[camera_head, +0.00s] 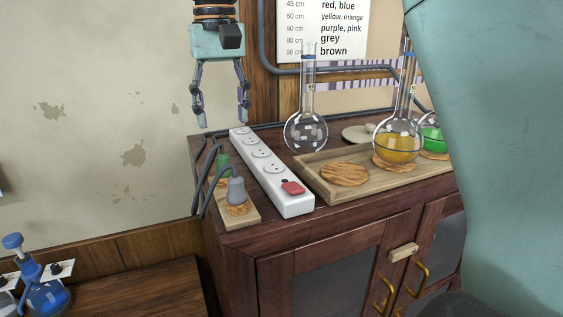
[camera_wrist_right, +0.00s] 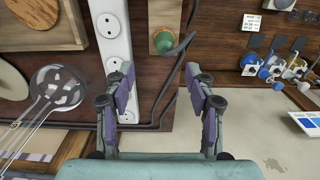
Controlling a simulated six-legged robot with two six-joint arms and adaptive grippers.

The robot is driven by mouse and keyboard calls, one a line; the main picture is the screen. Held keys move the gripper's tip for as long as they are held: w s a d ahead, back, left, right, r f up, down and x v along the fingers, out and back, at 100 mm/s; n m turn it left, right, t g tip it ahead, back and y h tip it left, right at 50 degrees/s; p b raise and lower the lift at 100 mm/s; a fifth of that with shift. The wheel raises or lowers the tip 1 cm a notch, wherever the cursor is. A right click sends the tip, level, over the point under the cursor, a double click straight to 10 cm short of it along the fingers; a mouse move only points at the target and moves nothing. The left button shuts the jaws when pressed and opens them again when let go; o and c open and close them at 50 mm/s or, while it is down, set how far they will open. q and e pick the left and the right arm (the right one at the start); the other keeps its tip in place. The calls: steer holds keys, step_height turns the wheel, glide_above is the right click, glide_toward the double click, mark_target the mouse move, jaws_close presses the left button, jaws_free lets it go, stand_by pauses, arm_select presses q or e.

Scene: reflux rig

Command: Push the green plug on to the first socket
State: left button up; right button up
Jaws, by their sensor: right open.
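The green plug (camera_head: 223,160) sits at the back of a narrow wooden board (camera_head: 229,221) on the cabinet top, with a dark cable. In the right wrist view the green plug (camera_wrist_right: 163,42) stands on its board, beside the strip. The white socket strip (camera_head: 287,205) lies right of the board. It has several round sockets, all empty, and a red switch (camera_head: 292,188) at its near end. My right gripper (camera_head: 222,115) hangs open and empty, fingers down, above the strip's far end and the green plug. In the wrist view its fingers (camera_wrist_right: 162,88) are spread wide. My left gripper is out of view.
A grey plug (camera_head: 236,190) stands on the board's near end. Right of the strip is a wooden tray (camera_head: 338,198) with cork mats and flasks; a clear round flask (camera_head: 306,131) stands behind it. Dark cables run along the back. A wall is close behind.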

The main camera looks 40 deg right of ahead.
mark_target(222, 154)
steer(key=shift+a, duration=0.65)
steer(key=f, duration=0.7)
steer(key=shift+d+f+b, duration=0.1)
steer(key=shift+d+b, duration=0.1)
steer(key=shift+b, duration=0.15)
steer(key=shift+a+f, duration=0.1)
steer(key=shift+f, duration=0.5)
steer(key=shift+d+f, duration=0.25)
steer(key=shift+f, duration=0.05)
steer(key=shift+s, duration=0.1)
steer(key=shift+a, duration=0.2)
steer(key=shift+d, duration=0.1)
